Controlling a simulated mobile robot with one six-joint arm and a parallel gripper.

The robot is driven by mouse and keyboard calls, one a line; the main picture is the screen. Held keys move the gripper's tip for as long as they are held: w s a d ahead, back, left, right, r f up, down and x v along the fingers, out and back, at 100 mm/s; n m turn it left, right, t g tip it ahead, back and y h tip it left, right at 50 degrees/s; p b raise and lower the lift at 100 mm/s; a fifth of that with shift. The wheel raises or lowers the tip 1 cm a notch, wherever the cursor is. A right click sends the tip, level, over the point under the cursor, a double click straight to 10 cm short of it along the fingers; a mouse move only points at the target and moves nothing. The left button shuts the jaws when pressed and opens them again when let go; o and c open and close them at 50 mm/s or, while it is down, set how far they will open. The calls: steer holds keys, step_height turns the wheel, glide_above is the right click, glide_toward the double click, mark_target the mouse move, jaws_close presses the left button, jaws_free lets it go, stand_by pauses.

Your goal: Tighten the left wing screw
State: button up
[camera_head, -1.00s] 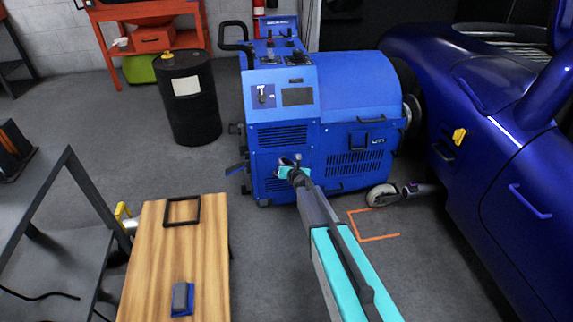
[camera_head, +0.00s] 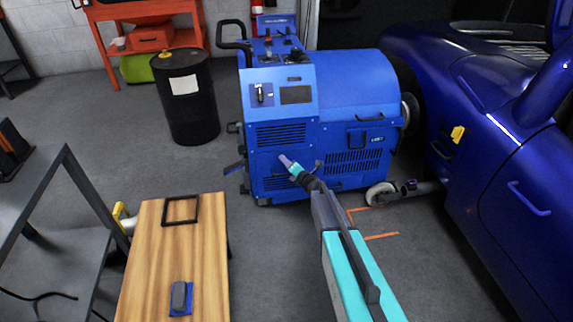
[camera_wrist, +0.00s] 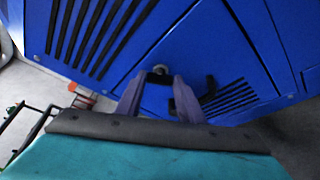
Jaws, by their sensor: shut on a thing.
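The blue dynamometer cabinet (camera_head: 345,110) stands in the middle of the head view. My gripper (camera_head: 285,160) reaches its lower front panel. In the wrist view, the two grey fingers of my gripper (camera_wrist: 158,95) stand on either side of a small dark knob, the left wing screw (camera_wrist: 160,71), and are shut on it. Its wings are mostly hidden between the fingers. A black wing-like part (camera_wrist: 208,90) stands to the right of the fingers, apart from them. In the head view, a dark part (camera_head: 318,166) shows just right of my gripper; the held screw is hidden there.
A wooden table (camera_head: 150,265) with a black frame and a small blue-grey block stands at the front left. A black barrel (camera_head: 186,110) stands left of the cabinet. A blue car (camera_head: 490,150) is close on the right. A reddish side fitting (camera_wrist: 82,97) shows in the wrist view.

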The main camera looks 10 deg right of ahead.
steer(key=shift+a+f+m+t+h+b, duration=0.3)
steer(key=shift+m+t+h+b, duration=0.75)
steer(key=shift+m+b, duration=2.6)
steer(key=shift+a+f+m+t+h+b, duration=0.15)
steer(key=shift+f+m+t+h+b, duration=0.9)
steer(key=shift+m, duration=4.65)
steer(key=shift+a+r+m+t+h+b, duration=0.3)
steer(key=shift+m+t+b, duration=1.4)
steer(key=shift+m+b, duration=2.2)
steer(key=shift+d+f+m+p, duration=0.1)
steer(key=shift+m+p, duration=0.7)
steer(key=shift+m, duration=0.05)
steer(key=o, duration=1.1)
steer(key=shift+c, duration=0.2)
steer(key=p+v, duration=0.3)
steer(key=v, duration=1.1)
